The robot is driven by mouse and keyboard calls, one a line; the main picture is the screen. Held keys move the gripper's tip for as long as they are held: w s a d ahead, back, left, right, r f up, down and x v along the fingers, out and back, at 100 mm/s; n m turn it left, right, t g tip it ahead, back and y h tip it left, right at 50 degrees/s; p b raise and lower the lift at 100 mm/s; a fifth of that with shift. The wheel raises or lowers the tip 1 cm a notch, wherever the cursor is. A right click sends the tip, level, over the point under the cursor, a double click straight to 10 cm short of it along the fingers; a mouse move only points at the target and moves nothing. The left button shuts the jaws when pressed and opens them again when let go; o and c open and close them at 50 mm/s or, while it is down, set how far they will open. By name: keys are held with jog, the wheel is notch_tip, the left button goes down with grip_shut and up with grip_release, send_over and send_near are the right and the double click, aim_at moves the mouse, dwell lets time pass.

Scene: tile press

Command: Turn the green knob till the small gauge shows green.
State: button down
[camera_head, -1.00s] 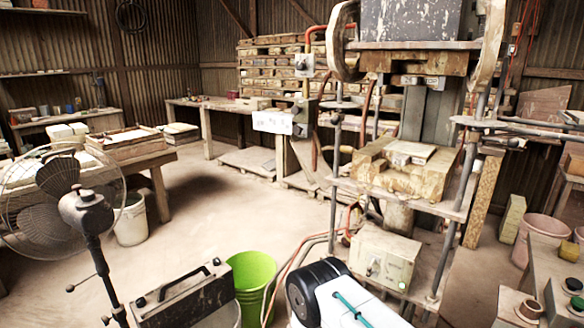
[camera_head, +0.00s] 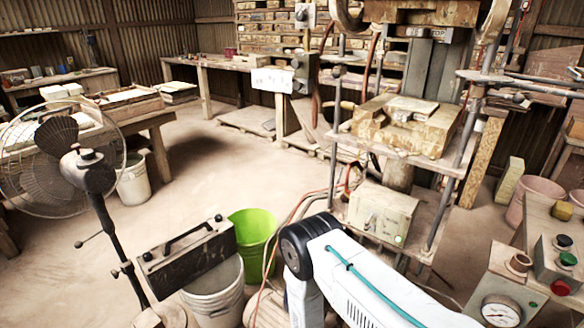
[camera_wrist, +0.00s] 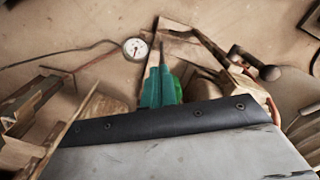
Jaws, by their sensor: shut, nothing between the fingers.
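A green knob (camera_head: 568,259) sits on a small grey box at the right edge of the head view, between a black knob (camera_head: 563,242) and a red one (camera_head: 560,287). A white-faced gauge (camera_head: 500,312) is set in a grey box at the lower right; its colour zones are too small to read. A round white gauge (camera_wrist: 135,47) with a red mark also shows in the wrist view. My gripper (camera_wrist: 161,70), with teal fingers, is shut and empty in the wrist view, apart from that gauge.
A press with a wooden mould (camera_head: 403,130) stands behind my arm. A green bucket (camera_head: 254,235), a pale bucket (camera_head: 215,295) and a fan (camera_head: 85,170) stand to the left. A grey sheet with a dark riveted edge (camera_wrist: 165,122) fills the lower wrist view. Open floor lies at the left centre.

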jog(key=shift+w+a, duration=0.3)
jog(key=shift+a, duration=0.25)
jog(key=shift+w+a, duration=0.1)
jog(key=shift+a, duration=0.1)
notch_tip(320, 180, up, 6)
jog(key=s, duration=0.1)
dwell(0.8)
jog(key=d+f, duration=0.3)
jog(key=f, duration=0.3)
jog(key=shift+d, duration=0.25)
dwell(0.5)
